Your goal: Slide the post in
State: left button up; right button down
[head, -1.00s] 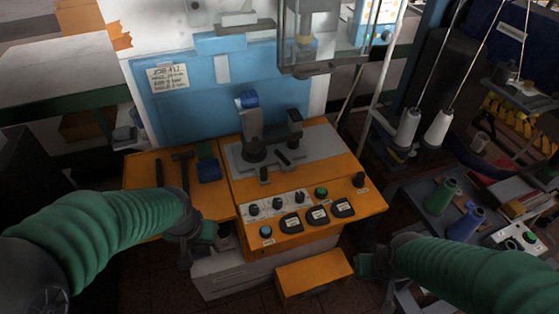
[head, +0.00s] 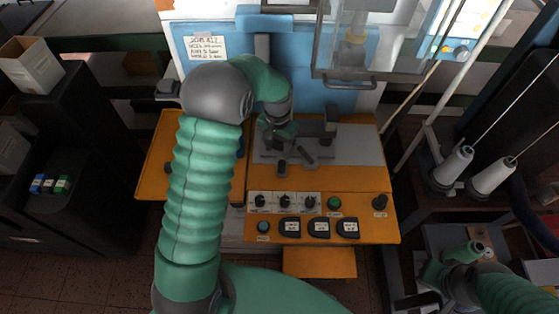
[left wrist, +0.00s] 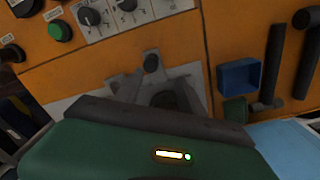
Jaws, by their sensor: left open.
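The grey fixture plate (head: 360,145) lies on the orange bench and also shows in the left wrist view (left wrist: 62,106). A short dark upright (head: 330,120) stands on its right part. A dark knob (head: 283,167) is at its front edge, with a slanted dark bar (head: 305,155) beside it. I cannot tell for sure which piece is the post. My left gripper (head: 279,130) is open over the plate's left part and hides what stands there. In the left wrist view its green body covers the bottom and its fingertips are unclear. My right gripper (head: 430,280) is at the lower right, its jaws unclear.
A control panel with knobs, a green button (head: 334,203) and black labelled blocks (head: 319,228) lies in front of the plate. A clear guard (head: 350,45) hangs behind. In the left wrist view, a blue tray (left wrist: 239,77) and a hammer (left wrist: 275,65) lie beside the plate.

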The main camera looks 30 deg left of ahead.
aim_at(283, 162)
pick_arm(q)
jog(key=d+f, duration=0.1)
jog(key=f, duration=0.1)
jog(key=d+f, duration=0.1)
jog(key=f, duration=0.1)
jog(key=d+f, duration=0.1)
jog(key=f, duration=0.1)
jog(key=shift+d+f+p, duration=0.25)
jog(key=shift+p, duration=0.05)
jog(key=shift+s+a+f, duration=0.1)
jog(key=shift+f, duration=0.2)
jog(key=shift+a+f, duration=0.3)
jog(key=shift+a, duration=0.25)
jog(key=shift+a+f, duration=0.3)
jog(key=shift+a, duration=0.4)
jog(key=shift+c, duration=1.7)
jog(key=shift+w+d+r, duration=0.1)
jog(key=shift+d, duration=0.35)
jog(key=shift+w+d+r, duration=0.1)
jog(key=shift+d, duration=0.3)
grip_shut()
jog(key=shift+s+a, duration=0.15)
jog(key=shift+a, duration=0.2)
pick_arm(e)
jog(key=shift+d+r, duration=0.25)
jog(key=shift+d, duration=0.85)
